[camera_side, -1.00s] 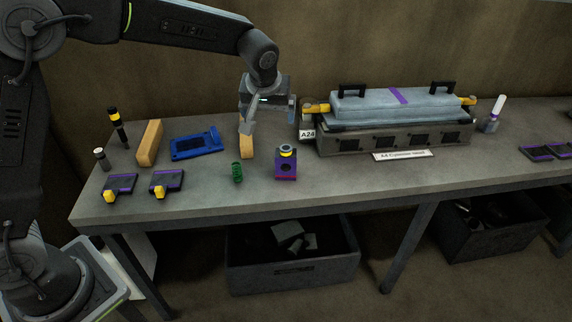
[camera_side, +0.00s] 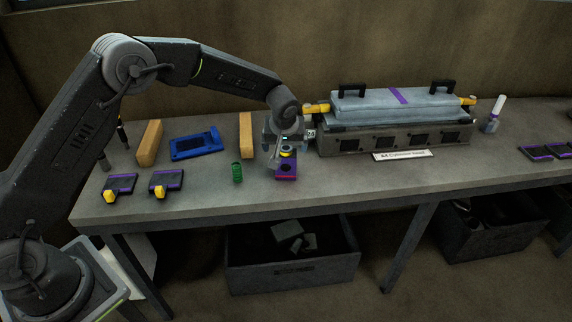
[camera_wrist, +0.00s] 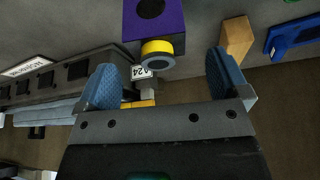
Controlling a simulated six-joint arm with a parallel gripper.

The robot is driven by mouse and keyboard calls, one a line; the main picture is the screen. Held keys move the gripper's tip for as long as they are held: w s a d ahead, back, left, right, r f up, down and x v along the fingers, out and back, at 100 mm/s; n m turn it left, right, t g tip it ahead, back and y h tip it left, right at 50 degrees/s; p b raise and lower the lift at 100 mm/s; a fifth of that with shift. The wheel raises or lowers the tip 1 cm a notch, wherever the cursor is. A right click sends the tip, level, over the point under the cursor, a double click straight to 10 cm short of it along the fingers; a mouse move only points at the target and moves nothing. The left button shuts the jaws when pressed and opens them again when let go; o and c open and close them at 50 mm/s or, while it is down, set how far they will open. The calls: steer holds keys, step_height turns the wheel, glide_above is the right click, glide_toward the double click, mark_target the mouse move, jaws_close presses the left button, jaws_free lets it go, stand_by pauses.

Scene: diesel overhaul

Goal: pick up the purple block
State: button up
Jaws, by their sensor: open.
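The purple block (camera_side: 287,171) stands on the bench, with a dark round hole in its front face. A yellow collar (camera_wrist: 157,47) and a grey ring (camera_wrist: 158,60) sit on top of it. In the wrist view the block (camera_wrist: 153,22) is at the top centre, just beyond the fingertips. My gripper (camera_side: 285,152) is open and points down just above the block, partly hiding its top. In the wrist view my gripper (camera_wrist: 160,62) has its two blue fingers on either side of the ring, with gaps on both sides. Its jaws are empty.
A green spring (camera_side: 237,172) stands left of the block. A wooden bar (camera_side: 246,134) and a blue tray (camera_side: 195,146) lie behind it to the left. The grey cylinder head (camera_side: 394,138) is close behind on the right. The bench front beside the block is clear.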

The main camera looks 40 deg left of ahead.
mark_target(286, 164)
steer(key=x, duration=0.4)
steer(key=shift+s+d+f, duration=0.1)
steer(key=shift+d+f, duration=0.15)
steer(key=shift+f, duration=0.25)
steer(key=shift+c, duration=0.4)
steer(key=shift+r, duration=0.1)
steer(key=c, duration=1.2)
